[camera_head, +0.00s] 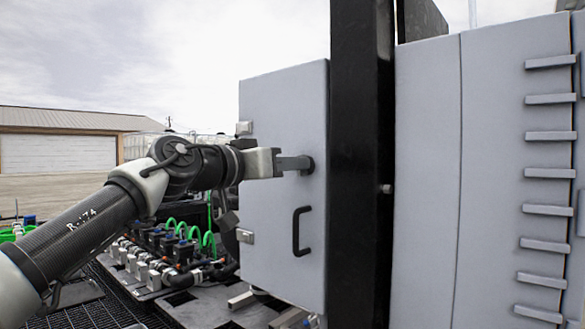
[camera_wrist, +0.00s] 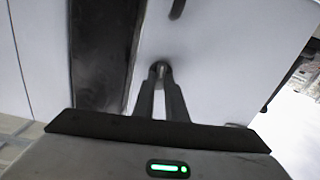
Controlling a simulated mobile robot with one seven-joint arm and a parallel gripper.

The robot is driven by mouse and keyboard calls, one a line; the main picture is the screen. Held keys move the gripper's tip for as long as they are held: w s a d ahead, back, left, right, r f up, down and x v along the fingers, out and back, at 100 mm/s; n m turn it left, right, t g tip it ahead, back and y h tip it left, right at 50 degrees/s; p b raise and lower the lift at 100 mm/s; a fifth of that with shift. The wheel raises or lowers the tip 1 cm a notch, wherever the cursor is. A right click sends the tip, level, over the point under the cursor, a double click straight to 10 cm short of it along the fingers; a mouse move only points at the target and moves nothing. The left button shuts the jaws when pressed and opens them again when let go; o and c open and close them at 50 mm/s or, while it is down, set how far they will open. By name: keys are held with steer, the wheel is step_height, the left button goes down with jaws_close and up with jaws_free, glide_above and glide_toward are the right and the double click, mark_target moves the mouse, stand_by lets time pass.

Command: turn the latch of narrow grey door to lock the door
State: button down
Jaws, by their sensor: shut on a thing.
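The narrow grey door (camera_head: 268,95) stands upright in the head view, left of a black post, and its panel also shows in the wrist view (camera_wrist: 215,60). The latch (camera_head: 308,165) is a small dark round piece near the door's right edge, and it shows between the fingertips in the wrist view (camera_wrist: 161,68). My gripper (camera_head: 300,164) reaches it from the left and is shut on the latch. In the wrist view my gripper's fingers (camera_wrist: 160,78) converge on it. The fingers partly hide the latch, so its exact angle is hard to tell.
A black handle (camera_head: 299,231) sits on the door below the latch. The black post (camera_head: 361,150) stands close to the right. Hinges (camera_head: 244,128) are on the door's left edge. Hoses and fittings (camera_head: 170,255) lie low behind my arm. A wide grey cabinet (camera_head: 430,170) with slats is at right.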

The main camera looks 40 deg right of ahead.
steer(key=shift+w+f+n+b, duration=0.1)
steer(key=shift+n+b, duration=0.25)
steer(key=shift+n, duration=3.8)
steer(key=shift+w+f+n+b, duration=0.1)
steer(key=shift+n+b, duration=0.25)
steer(key=shift+n, duration=3.8)
steer(key=c, duration=1.8)
jaws_free()
steer(key=s+a, duration=0.1)
steer(key=a, duration=1.6)
steer(key=shift+s+a, duration=0.25)
